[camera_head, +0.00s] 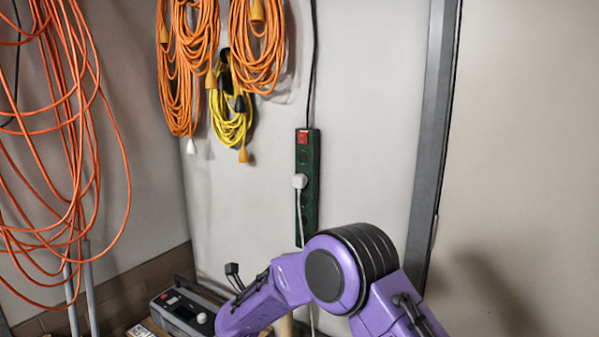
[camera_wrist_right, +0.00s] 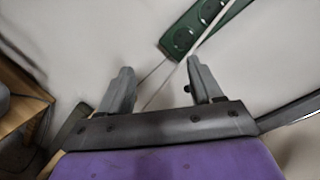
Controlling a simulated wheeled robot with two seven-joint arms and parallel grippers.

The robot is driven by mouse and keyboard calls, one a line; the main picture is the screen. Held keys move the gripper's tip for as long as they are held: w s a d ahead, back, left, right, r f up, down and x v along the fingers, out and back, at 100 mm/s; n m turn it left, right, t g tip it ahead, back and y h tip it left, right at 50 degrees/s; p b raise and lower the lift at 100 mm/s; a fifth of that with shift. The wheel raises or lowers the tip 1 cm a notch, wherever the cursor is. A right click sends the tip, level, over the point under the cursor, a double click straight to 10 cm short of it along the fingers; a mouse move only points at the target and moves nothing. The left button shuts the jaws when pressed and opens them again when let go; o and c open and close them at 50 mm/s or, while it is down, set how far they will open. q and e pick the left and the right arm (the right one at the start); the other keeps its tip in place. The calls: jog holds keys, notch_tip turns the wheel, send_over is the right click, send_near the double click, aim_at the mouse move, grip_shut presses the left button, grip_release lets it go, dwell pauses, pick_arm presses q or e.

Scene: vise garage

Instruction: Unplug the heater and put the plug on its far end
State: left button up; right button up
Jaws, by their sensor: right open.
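A white plug (camera_head: 299,181) sits in a dark green power strip (camera_head: 308,160) on the wall. Its pale cord (camera_head: 301,220) hangs down behind my right arm. A dark box with a panel and a white knob, apparently the heater (camera_head: 172,306), stands low at the left, partly hidden by my arm. In the right wrist view, my right gripper (camera_wrist_right: 161,78) is open and empty. The strip's lower end (camera_wrist_right: 182,38) shows beyond its fingertips, and the cord (camera_wrist_right: 215,32) runs down towards the gap between the fingers. The plug is outside that view. My left gripper is not visible.
Orange cords (camera_head: 258,50) and a yellow cord (camera_head: 232,120) hang on the wall above. More orange cable loops (camera_head: 75,130) hang at the left. A grey vertical post (camera_head: 432,140) stands right of the strip. A wooden piece (camera_wrist_right: 18,100) shows at the wrist view's left.

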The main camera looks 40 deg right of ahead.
aim_at(297, 182)
notch_tip(297, 182, up, 21)
jog(key=d+m+g+h+p, duration=0.1)
jog(key=m+g, duration=0.3)
jog(key=m, duration=0.9)
jog(key=shift+w+r+m+h+p, duration=0.2)
jog(key=shift+w+m+h+p, duration=0.25)
jog(key=shift+h+p, duration=0.3)
jog(key=shift+d, duration=0.1)
jog(key=p+x, duration=0.2)
jog(key=x, duration=0.2)
jog(key=shift+r, duration=0.2)
jog(key=x, duration=0.1)
jog(key=b+x, duration=0.1)
jog(key=x, duration=0.1)
jog(key=shift+w+d+f, duration=0.1)
jog(key=shift+d+f, duration=0.15)
jog(key=shift+f, duration=0.1)
jog(key=shift+w+d+r, duration=0.1)
jog(key=shift+w+d, duration=0.25)
jog(key=shift+d, duration=0.3)
jog(key=shift+b, duration=0.35)
